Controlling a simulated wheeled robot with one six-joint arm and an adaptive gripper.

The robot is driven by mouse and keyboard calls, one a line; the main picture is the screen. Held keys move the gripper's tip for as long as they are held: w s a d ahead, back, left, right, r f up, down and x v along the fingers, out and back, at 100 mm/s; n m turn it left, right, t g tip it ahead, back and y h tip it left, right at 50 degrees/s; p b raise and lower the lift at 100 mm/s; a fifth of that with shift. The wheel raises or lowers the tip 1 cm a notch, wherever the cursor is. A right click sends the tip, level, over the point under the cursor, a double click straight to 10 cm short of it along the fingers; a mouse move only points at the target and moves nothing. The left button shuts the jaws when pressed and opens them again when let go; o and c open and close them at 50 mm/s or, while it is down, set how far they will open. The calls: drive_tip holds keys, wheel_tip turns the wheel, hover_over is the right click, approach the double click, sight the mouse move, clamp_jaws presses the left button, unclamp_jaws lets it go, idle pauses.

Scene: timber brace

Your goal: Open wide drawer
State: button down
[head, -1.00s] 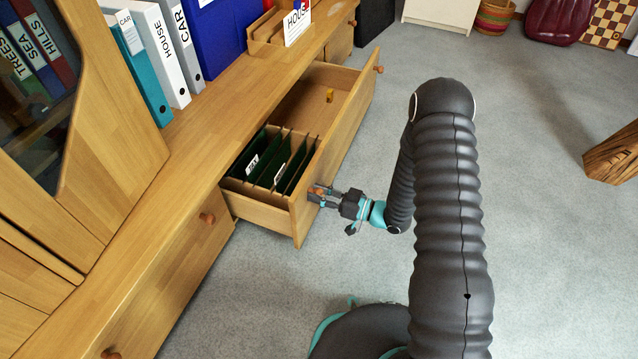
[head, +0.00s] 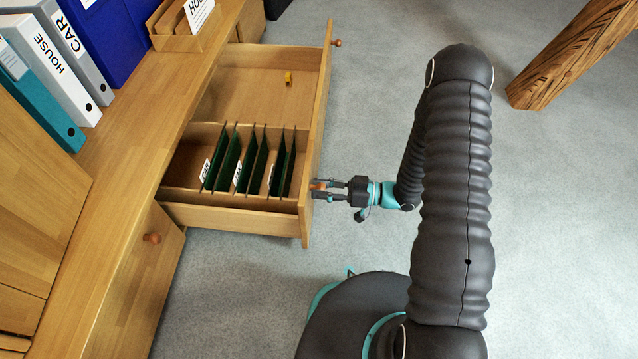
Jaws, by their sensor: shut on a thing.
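The wide drawer (head: 318,125) of the wooden cabinet stands pulled out over the grey floor. It holds several green hanging files (head: 232,160) with white labels in its near part and a small yellow object (head: 288,78) in its far part. Its front has two round wooden knobs, the far one (head: 336,43) free. My gripper (head: 322,190) is at the near knob (head: 319,186), shut on it, with its fingers on either side. The fingers partly hide that knob.
Ring binders (head: 52,70) and a wooden tray (head: 180,38) stand on the cabinet top. A closed lower door with a knob (head: 151,238) is nearer. A thick timber post (head: 570,55) leans at the upper right. Grey floor lies open to the right.

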drive_tip(key=shift+w+d, duration=0.25)
drive_tip(key=shift+d, duration=0.2)
drive_tip(key=c, duration=0.9)
unclamp_jaws()
drive_tip(key=shift+o, duration=0.6)
drive_tip(key=shift+s, duration=0.15)
drive_tip(key=d, duration=1.2)
drive_tip(key=shift+s, duration=0.1)
